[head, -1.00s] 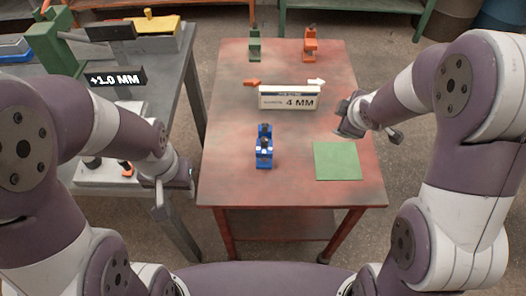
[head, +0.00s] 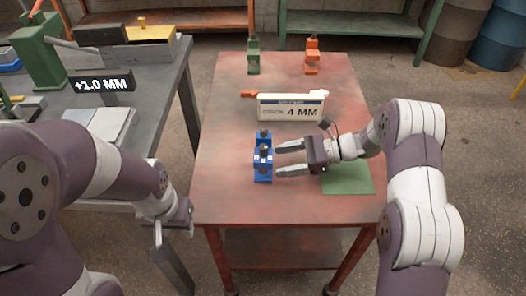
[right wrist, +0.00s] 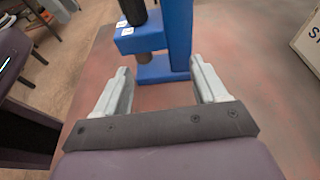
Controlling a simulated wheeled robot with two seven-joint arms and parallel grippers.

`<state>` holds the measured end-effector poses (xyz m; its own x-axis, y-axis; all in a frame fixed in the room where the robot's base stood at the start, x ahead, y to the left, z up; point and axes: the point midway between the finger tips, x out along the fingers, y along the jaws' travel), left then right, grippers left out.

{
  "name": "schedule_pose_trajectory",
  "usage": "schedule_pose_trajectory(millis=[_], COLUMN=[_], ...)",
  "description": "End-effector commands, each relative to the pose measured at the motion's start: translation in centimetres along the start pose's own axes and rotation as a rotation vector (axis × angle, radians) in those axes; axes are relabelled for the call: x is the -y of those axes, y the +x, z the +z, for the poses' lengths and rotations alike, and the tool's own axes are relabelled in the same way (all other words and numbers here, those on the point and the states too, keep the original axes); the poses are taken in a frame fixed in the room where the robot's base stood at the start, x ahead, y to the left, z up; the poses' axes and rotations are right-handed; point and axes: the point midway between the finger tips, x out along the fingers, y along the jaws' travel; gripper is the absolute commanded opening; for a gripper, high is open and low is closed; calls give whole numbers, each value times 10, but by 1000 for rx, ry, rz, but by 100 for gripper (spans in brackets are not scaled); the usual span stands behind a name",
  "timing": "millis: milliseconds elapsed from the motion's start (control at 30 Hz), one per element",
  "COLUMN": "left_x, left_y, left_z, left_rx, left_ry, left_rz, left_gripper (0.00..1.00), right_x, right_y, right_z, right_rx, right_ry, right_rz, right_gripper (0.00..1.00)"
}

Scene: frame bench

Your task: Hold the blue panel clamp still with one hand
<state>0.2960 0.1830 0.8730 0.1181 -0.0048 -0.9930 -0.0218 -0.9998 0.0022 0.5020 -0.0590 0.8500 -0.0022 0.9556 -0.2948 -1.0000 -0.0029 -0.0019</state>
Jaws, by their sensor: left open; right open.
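The blue panel clamp (head: 263,168) stands upright on the red table, left of the green mat. My right gripper (head: 278,160) is open just to the right of the clamp, its two fingers pointing left towards it. In the right wrist view the clamp (right wrist: 180,30) stands just beyond the gap between the open fingers (right wrist: 163,85), and its top is cut off by the frame. My left gripper (head: 158,238) hangs low at the left, beside the red table, and is open and empty.
A white "4 MM" sign box (head: 291,108) stands behind the clamp. A green clamp (head: 254,56) and an orange clamp (head: 312,57) stand at the table's far edge. The green mat (head: 350,182) lies partly under my right arm. A grey bench (head: 150,85) is at the left.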

Motion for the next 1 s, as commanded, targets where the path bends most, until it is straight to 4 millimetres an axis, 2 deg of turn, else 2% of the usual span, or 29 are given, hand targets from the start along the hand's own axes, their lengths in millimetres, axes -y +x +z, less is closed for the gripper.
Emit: schedule_pose_trajectory(millis=[33, 100, 300, 667, 733, 833, 900, 1000], left_x=[0, 0, 0, 0, 0, 0, 0, 0], left_y=[-5, 12, 24, 25, 25, 25, 25, 25], left_z=[0, 1, 3, 3, 3, 3, 3, 3], left_rx=[0, -1, 1, 0, 0, 0, 0, 0], left_ry=[0, 0, 0, 0, 0, 0, 0, 0], left_rz=[0, 0, 0, 0, 0, 0, 0, 0], left_gripper=[43, 43, 43, 43, 43, 43, 43, 43], right_x=[-1, 0, 0, -1, -1, -1, -1, -1], right_y=[9, 24, 46, 51, 51, 51, 51, 51], right_z=[2, -6, -3, -3, -3, -4, -4, -4], right_rx=[1, -1, -1, -4, -5, -5, -6, -6], right_ry=[3, 0, 1, 6, 7, 7, 7, 8], right_rz=[3, 2, -1, 1, 1, 0, 0, -1], right_gripper=[71, 71, 71, 71, 49, 27, 1, 0])
